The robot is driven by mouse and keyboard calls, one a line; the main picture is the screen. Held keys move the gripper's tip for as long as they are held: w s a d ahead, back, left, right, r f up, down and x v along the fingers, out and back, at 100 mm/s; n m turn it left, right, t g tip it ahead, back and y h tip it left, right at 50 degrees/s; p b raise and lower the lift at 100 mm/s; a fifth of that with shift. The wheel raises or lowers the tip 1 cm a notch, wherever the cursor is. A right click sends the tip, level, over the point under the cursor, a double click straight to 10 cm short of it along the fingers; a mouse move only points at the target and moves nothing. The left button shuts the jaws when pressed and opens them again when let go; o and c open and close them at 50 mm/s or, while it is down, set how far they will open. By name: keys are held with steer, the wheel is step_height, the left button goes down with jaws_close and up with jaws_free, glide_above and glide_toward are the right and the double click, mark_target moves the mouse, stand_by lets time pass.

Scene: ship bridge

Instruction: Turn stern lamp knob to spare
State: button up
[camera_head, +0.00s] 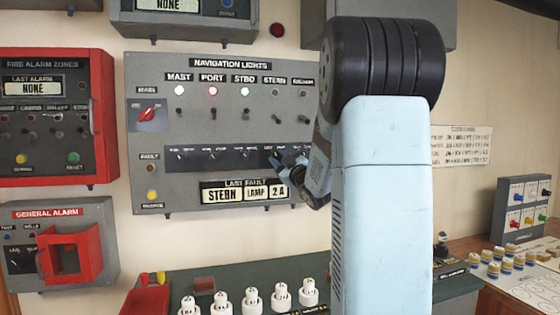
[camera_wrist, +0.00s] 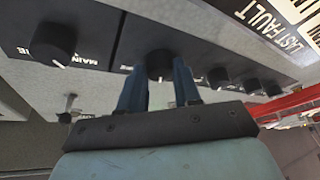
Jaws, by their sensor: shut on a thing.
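The grey navigation lights panel (camera_head: 150,185) hangs on the wall in the head view, with a dark strip of knobs low across it. My gripper (camera_head: 277,160) is at this strip, below the STERN label (camera_head: 275,81). In the wrist view my gripper (camera_wrist: 160,80) has its two blue fingers either side of a black knob, the stern lamp knob (camera_wrist: 160,63), and is shut on it. A white pointer mark shows at the knob's lower edge in that picture. In the head view my gripper hides this knob. Its position labels are not readable.
Beside the held knob in the wrist view stand a left knob (camera_wrist: 52,42), labelled MAIN at its right, and a right knob (camera_wrist: 218,77). The last fault display (camera_head: 245,193) reads STERN LAMP 2 A.

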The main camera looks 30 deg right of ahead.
steer(key=m+h, duration=0.1)
steer(key=m, duration=0.1)
steer(key=m+h, duration=0.1)
steer(key=m, duration=0.2)
steer(key=m+t+h, duration=0.1)
steer(key=m, duration=0.2)
steer(key=shift+w+a+f+h, duration=0.1)
steer(key=shift+a+f+h, duration=0.15)
steer(key=shift+a+h, duration=0.15)
steer(key=m+h, duration=0.3)
steer(key=m, duration=0.2)
steer(key=shift+m+g+h, duration=0.6)
steer(key=shift+m+h, duration=0.8)
steer(key=shift+m, duration=1.3)
steer(key=o, duration=1)
steer(key=shift+r, duration=0.1)
steer(key=shift+o, duration=0.2)
steer(key=v, duration=1.3)
steer(key=shift+s+a, duration=0.25)
steer(key=shift+s, duration=0.05)
